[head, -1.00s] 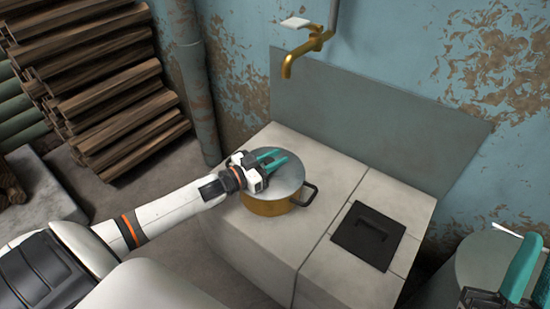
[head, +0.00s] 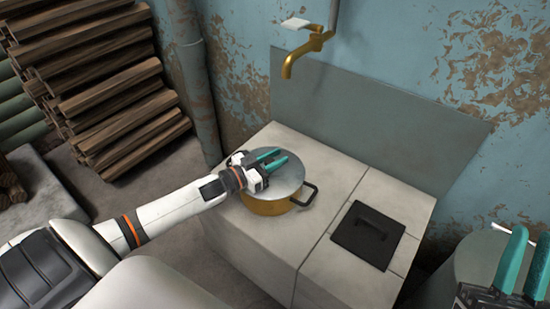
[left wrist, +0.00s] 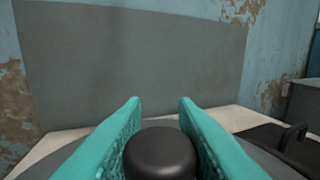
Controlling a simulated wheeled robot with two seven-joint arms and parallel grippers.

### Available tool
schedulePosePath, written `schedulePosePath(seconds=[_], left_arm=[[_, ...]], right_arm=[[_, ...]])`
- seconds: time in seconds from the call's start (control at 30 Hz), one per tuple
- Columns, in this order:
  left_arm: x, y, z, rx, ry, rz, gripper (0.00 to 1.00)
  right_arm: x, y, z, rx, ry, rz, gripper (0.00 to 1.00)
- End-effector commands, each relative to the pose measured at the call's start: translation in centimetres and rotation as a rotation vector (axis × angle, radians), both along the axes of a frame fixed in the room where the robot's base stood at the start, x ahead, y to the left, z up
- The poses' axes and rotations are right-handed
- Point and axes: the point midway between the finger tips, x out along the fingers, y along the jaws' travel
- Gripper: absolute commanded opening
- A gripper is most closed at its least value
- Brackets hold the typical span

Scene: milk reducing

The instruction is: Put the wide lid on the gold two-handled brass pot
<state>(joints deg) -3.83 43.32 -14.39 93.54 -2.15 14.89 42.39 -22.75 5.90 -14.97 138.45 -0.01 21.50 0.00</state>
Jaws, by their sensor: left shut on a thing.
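The gold brass pot (head: 266,208) stands on the pale stove block, with one dark handle (head: 309,194) showing on its right. The wide grey lid (head: 290,176) lies over the pot's mouth and looks level; I cannot tell whether its rim is fully seated all round. My left gripper (head: 276,160) is above the lid, shut on its knob. In the left wrist view the black knob (left wrist: 160,152) sits between the teal fingers. The pot's far-left side is hidden by my arm. My right gripper (head: 528,240) is at the lower right edge, its fingers apart and nothing visible between them.
A black hatch plate (head: 368,236) lies on the stove top (head: 325,262), right of the pot. A brass tap (head: 305,50) hangs on the wall above. Stacked firewood (head: 100,90) and a pipe (head: 187,80) are at the left. A grey round container (head: 465,262) stands at the right.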

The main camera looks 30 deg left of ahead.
Motion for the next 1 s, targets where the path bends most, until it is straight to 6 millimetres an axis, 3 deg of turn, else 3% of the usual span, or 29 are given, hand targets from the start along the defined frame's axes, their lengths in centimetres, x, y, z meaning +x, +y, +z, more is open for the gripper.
schedulePosePath(seconds=[0.23, 0.27, 0.4, 0.6, 0.8, 1.0], left_arm=[[0.01, 0.00, 0.03, 0.000, -0.001, 0.000, 0.01], [0.01, 0.00, 0.03, 0.000, -0.001, 0.000, 0.29], [0.01, 0.00, 0.03, 0.000, -0.001, 0.000, 0.52], [0.01, 0.01, 0.01, 0.000, 0.000, 0.000, 0.52], [-0.01, 0.01, -0.04, 0.000, 0.001, 0.000, 0.81], [-0.01, 0.01, -0.03, 0.000, 0.001, 0.000, 0.81]], right_arm=[[0.03, 0.00, -0.06, -0.001, 0.005, 0.000, 0.22], [0.02, 0.00, -0.05, -0.001, 0.004, 0.000, 0.22], [-0.01, -0.01, -0.01, -0.001, 0.002, 0.000, 0.22], [-0.05, -0.01, 0.01, -0.001, 0.000, 0.001, 0.22], [-0.06, -0.01, 0.01, 0.000, -0.001, 0.001, 0.22], [-0.07, 0.01, 0.01, 0.000, -0.001, 0.001, 0.22]])
